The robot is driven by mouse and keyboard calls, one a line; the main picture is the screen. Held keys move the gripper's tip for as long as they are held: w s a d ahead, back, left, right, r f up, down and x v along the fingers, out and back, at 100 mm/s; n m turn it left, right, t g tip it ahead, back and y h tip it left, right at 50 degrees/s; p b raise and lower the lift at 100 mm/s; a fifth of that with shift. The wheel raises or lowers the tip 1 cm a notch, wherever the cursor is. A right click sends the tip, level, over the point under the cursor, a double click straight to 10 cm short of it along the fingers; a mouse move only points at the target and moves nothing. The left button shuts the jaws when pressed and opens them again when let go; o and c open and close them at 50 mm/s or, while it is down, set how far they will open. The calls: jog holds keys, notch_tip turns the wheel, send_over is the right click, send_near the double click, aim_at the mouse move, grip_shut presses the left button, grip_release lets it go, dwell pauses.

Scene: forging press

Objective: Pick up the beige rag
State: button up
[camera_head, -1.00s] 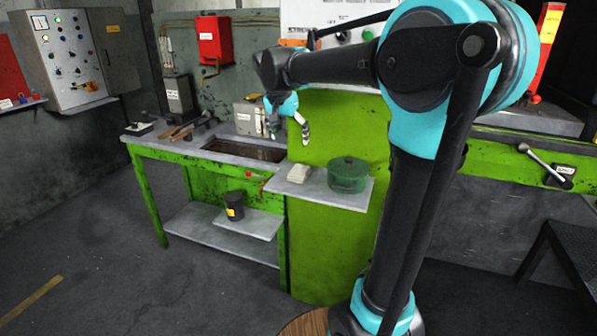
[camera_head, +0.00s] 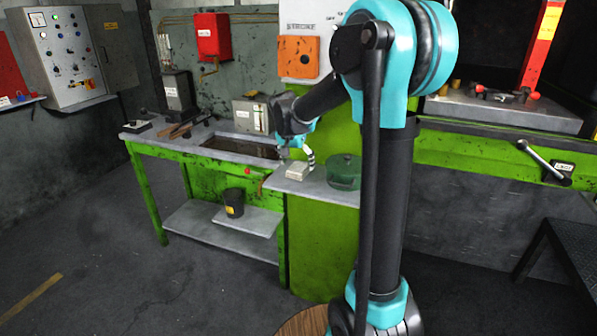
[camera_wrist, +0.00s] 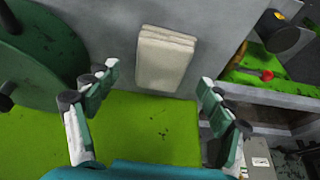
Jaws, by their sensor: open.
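The beige rag (camera_head: 298,172) is a small folded block. It lies on the grey shelf (camera_head: 318,194) on the front of the green machine. In the wrist view the rag (camera_wrist: 164,58) shows at the upper middle, ahead of the gap between the fingers. My gripper (camera_head: 296,156) is just above the rag in the head view, with its fingers pointing down. In the wrist view my gripper (camera_wrist: 158,78) is open, one finger to each side of the rag, and nothing is between the fingers. The rag is fully visible there and looks apart from both fingers.
A green round lidded pot (camera_head: 344,172) stands on the same shelf, close to the rag's right. In the wrist view the pot (camera_wrist: 40,60) is near my left finger. A green workbench (camera_head: 228,148) with a dark container (camera_head: 234,202) on its lower shelf stands to the left.

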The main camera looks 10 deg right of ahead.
aim_at(297, 168)
jog(key=shift+x, duration=0.8)
jog(key=shift+c, duration=0.2)
jog(key=c, duration=1.2)
jog(key=shift+a+r, duration=0.1)
jog(key=shift+r, duration=0.1)
jog(key=shift+s+r, duration=0.2)
jog(key=shift+r, duration=0.05)
notch_tip(297, 168, up, 6)
jog(key=shift+r, duration=0.2)
jog(key=s+a, duration=0.3)
jog(key=s, duration=0.2)
jog(key=s+a, duration=0.3)
jog(key=s, duration=0.3)
jog(key=s+a, duration=0.4)
jog(key=s, duration=0.2)
jog(key=shift+f, duration=0.1)
